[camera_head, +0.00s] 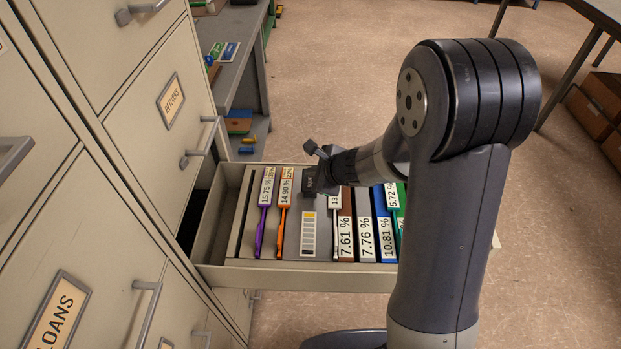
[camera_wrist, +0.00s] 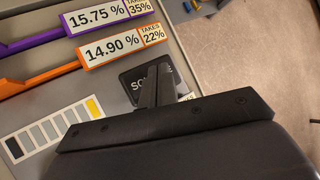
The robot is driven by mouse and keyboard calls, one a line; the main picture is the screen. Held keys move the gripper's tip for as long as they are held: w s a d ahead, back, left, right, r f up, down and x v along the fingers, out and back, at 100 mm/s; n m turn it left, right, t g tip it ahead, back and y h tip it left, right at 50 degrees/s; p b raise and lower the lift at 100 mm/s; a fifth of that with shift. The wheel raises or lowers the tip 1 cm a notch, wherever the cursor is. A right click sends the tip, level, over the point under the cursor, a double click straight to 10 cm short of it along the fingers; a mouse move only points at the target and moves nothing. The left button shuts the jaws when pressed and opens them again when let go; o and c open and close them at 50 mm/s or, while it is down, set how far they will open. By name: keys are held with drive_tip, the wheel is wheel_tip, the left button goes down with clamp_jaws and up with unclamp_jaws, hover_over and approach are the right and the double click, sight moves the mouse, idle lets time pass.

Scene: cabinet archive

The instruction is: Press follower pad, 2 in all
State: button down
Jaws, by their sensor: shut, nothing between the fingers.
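My gripper (camera_head: 318,182) is shut and empty, pointing down into the open drawer (camera_head: 300,275). In the wrist view its closed fingers (camera_wrist: 157,88) are over a dark plate (camera_wrist: 131,86) with partly hidden pale lettering. This plate may be the follower pad; I cannot tell whether the fingertips touch it. A pale gauge strip (camera_head: 308,234) lies nearby in the drawer and also shows in the wrist view (camera_wrist: 52,129).
A purple divider (camera_head: 265,200) and an orange divider (camera_head: 285,200) with percent labels stand left of the gripper. Brown, white, blue and green labelled folders (camera_head: 366,225) stand to the right. The cabinet (camera_head: 150,130) rises at left; open floor (camera_head: 330,70) lies beyond.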

drive_tip(key=shift+f+b, duration=0.8)
drive_tip(key=shift+b, duration=0.1)
idle(0.6)
drive_tip(key=shift+r, duration=0.15)
drive_tip(key=shift+r+p, duration=1)
drive_tip(key=shift+r, duration=0.1)
wheel_tip(320, 180, up, 5)
drive_tip(key=p, duration=0.4)
drive_tip(key=shift+f, duration=0.15)
idle(0.5)
